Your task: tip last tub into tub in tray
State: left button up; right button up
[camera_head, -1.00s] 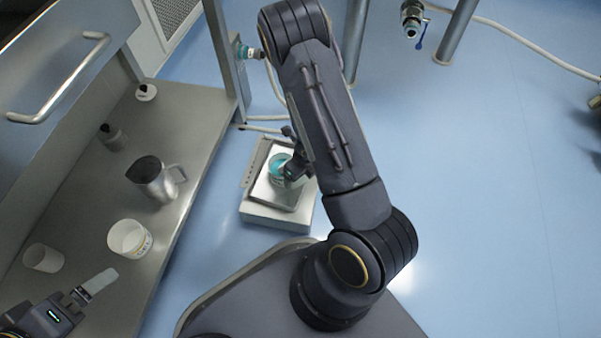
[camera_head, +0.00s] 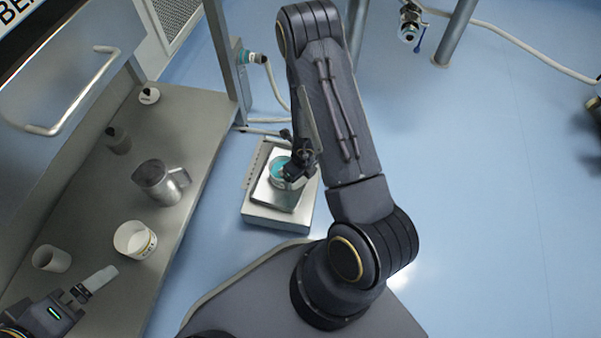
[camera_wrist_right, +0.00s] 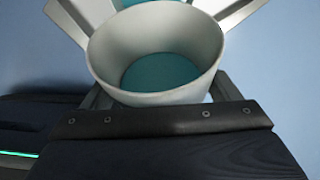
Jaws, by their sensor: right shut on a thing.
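My right gripper (camera_head: 298,172) is shut on a white tub (camera_wrist_right: 112,62), seen close up in the right wrist view with teal material inside. In the head view this gripper is low over the metal tray (camera_head: 274,198). A tub with teal contents (camera_head: 279,168) shows at the tray, right beside the gripper. The gripper and arm partly hide this spot, so I cannot tell how far the held tub is tilted. A bit of teal (camera_wrist_right: 135,3) also shows beyond the held tub's rim. My left gripper (camera_head: 95,283) is over the bench at lower left; its jaw gap is unclear.
The tray lies on a pale box-like base (camera_head: 268,220) on the blue floor. The steel bench (camera_head: 195,165) at left bears a metal jug (camera_head: 155,182), a white tub with a yellow band (camera_head: 133,240), a small white cup (camera_head: 50,259) and dark-topped bottles. Open floor lies at right.

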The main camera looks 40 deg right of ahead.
jog(key=shift+w+r+g+p, duration=0.15)
jog(key=shift+r+g+p, duration=0.25)
jog(key=shift+p, duration=1.7)
jog(key=shift+w+a+r+g+p, duration=0.15)
jog(key=shift+r+g+p, duration=0.55)
jog(key=shift+p, duration=2.8)
jog(key=shift+w+r+g+p, duration=0.1)
jog(key=shift+w+g+p, duration=0.25)
jog(key=shift+g, duration=0.45)
jog(key=shift+h, duration=0.3)
jog(key=shift+w+r+g+b, duration=0.2)
jog(key=shift+g+b, duration=0.1)
jog(key=shift+g, duration=0.3)
jog(key=shift+w+r+g+b, duration=0.25)
jog(key=shift+w+g+b, duration=0.05)
jog(key=shift+g+b, duration=0.4)
jog(key=shift+r, duration=0.1)
